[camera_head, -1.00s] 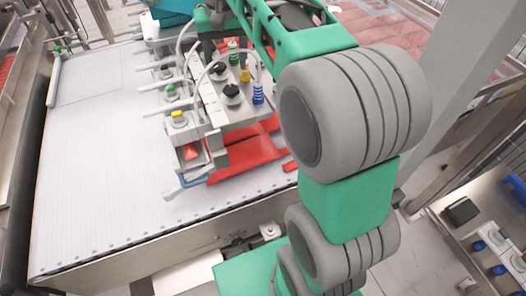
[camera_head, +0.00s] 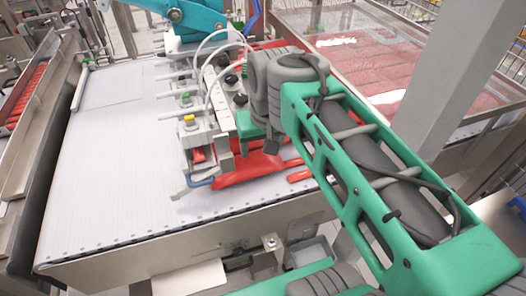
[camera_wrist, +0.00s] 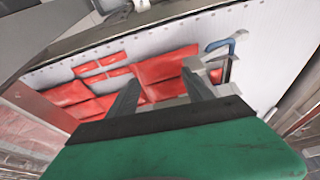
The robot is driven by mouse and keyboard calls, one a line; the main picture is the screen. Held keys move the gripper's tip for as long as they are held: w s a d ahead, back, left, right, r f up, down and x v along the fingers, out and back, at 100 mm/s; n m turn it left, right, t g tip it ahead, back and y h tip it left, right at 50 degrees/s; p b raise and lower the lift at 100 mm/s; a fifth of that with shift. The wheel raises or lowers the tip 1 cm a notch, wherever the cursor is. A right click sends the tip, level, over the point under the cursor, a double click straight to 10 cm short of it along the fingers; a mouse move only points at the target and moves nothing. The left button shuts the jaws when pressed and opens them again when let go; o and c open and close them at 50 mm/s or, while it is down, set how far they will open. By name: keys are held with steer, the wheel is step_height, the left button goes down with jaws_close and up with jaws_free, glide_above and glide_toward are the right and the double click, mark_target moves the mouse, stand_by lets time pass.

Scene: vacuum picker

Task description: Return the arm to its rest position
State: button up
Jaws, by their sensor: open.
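My gripper (camera_wrist: 160,84) is open in the wrist view, with its two dark fingers apart and nothing clearly held between them. Beyond the fingers lie red packs (camera_wrist: 166,66) on the white conveyor. In the head view my green and grey arm (camera_head: 375,175) reaches from the lower right to the middle. Its wrist end is beside the vacuum picker head (camera_head: 219,72), over the red packs (camera_head: 252,171). The fingertips are hard to make out in the head view.
The white conveyor belt (camera_head: 110,165) is bare on its left side. A blue handle (camera_wrist: 222,45) shows near the packs in the wrist view. A grey post (camera_head: 447,75) stands at the right. A clear-covered tray of red packs (camera_head: 345,65) is at the back right.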

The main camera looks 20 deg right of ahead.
steer(key=shift+f, duration=0.1)
steer(key=s+f+t, duration=0.1)
steer(key=s+f, duration=0.3)
steer(key=f, duration=0.1)
steer(key=shift+s+f+n+b, duration=0.3)
steer(key=shift+s+f, duration=0.1)
